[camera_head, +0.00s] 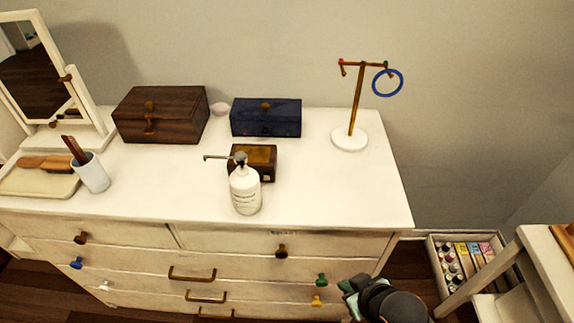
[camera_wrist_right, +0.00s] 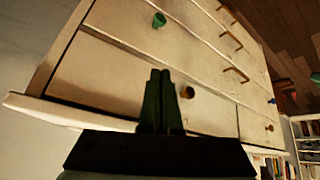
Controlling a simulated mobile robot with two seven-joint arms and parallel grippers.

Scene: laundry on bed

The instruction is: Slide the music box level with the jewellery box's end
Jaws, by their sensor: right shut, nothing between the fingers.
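A small brown box with a yellowish top (camera_head: 264,153), apparently the music box, sits on the white dresser top. A white pump bottle stands in front of it and hides part of its front and left side. Behind it is a navy blue box (camera_head: 283,118) with a small knob. To its left is a larger dark wooden box (camera_head: 178,108) with a brass clasp; I cannot tell which is the jewellery box. My right gripper (camera_head: 347,286) is shut and empty, low before the dresser's right front, apart from the boxes. The right wrist view shows its fingertips together (camera_wrist_right: 160,73) before the drawers.
The pump bottle (camera_head: 245,193) has a nozzle pointing left. A jewellery stand (camera_head: 355,105) holds a blue ring. A cup (camera_head: 94,175), a tray with a brush (camera_head: 40,185) and a mirror (camera_head: 35,75) are at left. The right part of the dresser top (camera_head: 330,190) is clear.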

